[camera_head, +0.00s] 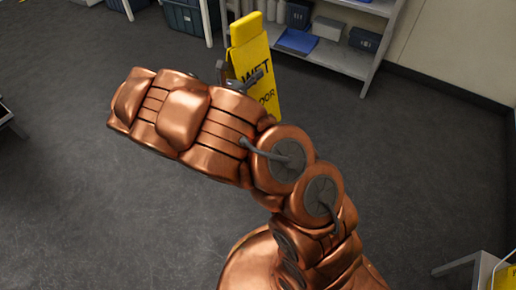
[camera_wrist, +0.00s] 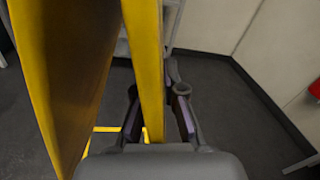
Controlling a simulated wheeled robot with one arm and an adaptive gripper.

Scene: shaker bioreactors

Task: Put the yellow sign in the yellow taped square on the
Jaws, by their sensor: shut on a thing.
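The yellow wet-floor sign (camera_head: 262,70) stands out past the end of my arm in the head view, roughly upright, its lower part partly hidden by the arm. My gripper (camera_head: 241,80) is at its side, mostly hidden there. In the wrist view, one panel of the sign (camera_wrist: 145,60) runs between the fingers of my gripper (camera_wrist: 156,105), which is shut on it. The other panel (camera_wrist: 60,60) spreads out to the left. Some yellow tape (camera_wrist: 106,129) shows on the floor below; only part of the square is visible.
A shelf rack (camera_head: 345,60) with boxes and blue items stands against the back wall. Dark blue bins (camera_head: 185,18) are at the back left. A small table (camera_head: 480,268) is at the lower right. The grey floor (camera_head: 70,130) at left is open.

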